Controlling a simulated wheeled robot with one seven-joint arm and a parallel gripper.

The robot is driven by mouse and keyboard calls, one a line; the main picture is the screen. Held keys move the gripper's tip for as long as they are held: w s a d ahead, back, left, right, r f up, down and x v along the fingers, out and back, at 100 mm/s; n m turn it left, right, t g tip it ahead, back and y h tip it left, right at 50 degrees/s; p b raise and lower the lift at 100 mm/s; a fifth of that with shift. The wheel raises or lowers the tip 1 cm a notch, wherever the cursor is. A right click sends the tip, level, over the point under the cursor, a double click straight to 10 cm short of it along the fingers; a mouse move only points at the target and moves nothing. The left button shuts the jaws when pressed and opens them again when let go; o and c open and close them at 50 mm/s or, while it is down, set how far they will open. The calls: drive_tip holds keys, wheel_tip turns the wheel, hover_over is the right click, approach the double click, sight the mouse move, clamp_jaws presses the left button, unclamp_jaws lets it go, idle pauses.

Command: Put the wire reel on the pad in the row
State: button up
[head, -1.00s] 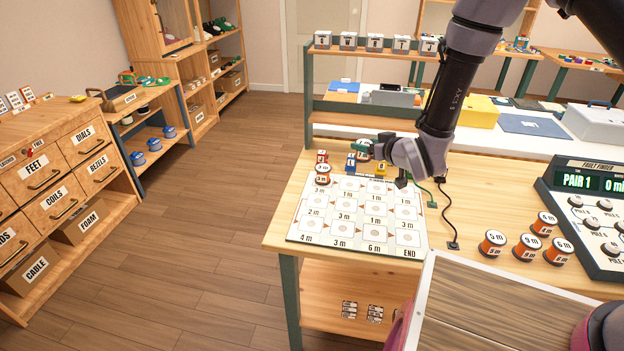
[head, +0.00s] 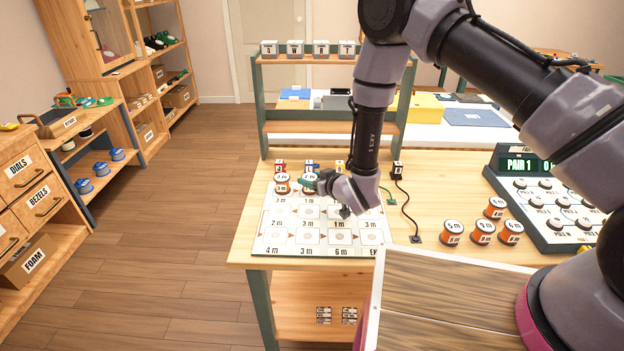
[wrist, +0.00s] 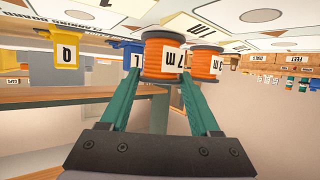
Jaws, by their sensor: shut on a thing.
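My gripper (wrist: 161,78) is shut on an orange wire reel (wrist: 163,53) with a white label, held between teal fingers in the wrist view. In the head view my gripper (head: 312,186) is over the back row of the white board (head: 264,236), and the held reel (head: 308,178) is partly hidden by it. A second orange reel, marked 3 m (head: 282,184), stands on the board just left of the held one; it also shows in the wrist view (wrist: 205,63). I cannot tell whether the held reel touches its pad. Bare pads (head: 340,237) show in the nearer rows.
Several orange reels (head: 483,232) stand on the table right of the board, by the fault finder (head: 545,205). Small coloured blocks (head: 280,166) line the board's back edge. A black cable (head: 405,205) lies to the right. A wooden panel (head: 440,300) is at the front.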

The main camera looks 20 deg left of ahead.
drive_tip(key=shift+f, duration=0.1)
drive_tip(key=o, duration=1.4)
drive_tip(key=shift+o, duration=0.2)
